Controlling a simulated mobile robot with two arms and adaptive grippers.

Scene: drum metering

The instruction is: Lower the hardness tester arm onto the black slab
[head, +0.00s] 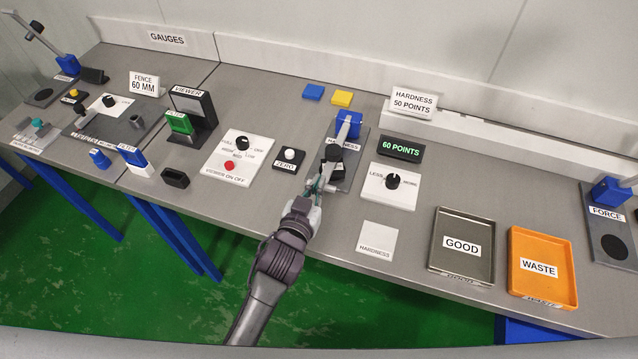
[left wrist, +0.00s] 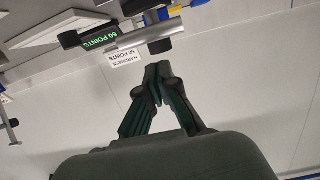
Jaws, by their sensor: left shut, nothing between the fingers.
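The hardness tester stands at the middle of the bench, with a blue post (head: 350,121) at its back. Its silver arm (head: 343,134) reaches from the post towards me and ends in a black knob (head: 332,153). The arm also shows in the left wrist view (left wrist: 135,40). A black slab (head: 335,169) lies under the arm's front end; the contact between them is hidden. My left gripper (head: 318,186) is just in front of the tester, below the knob in the picture. In the left wrist view its fingers (left wrist: 158,80) are together and empty. My right gripper is not in view.
The display (head: 401,148) reads 60 POINTS, and a dial panel (head: 389,187) stands right of the tester. A red-button panel (head: 239,158) and the ZERO button (head: 289,158) are to the left. GOOD (head: 461,270) and WASTE (head: 543,292) trays lie at the right.

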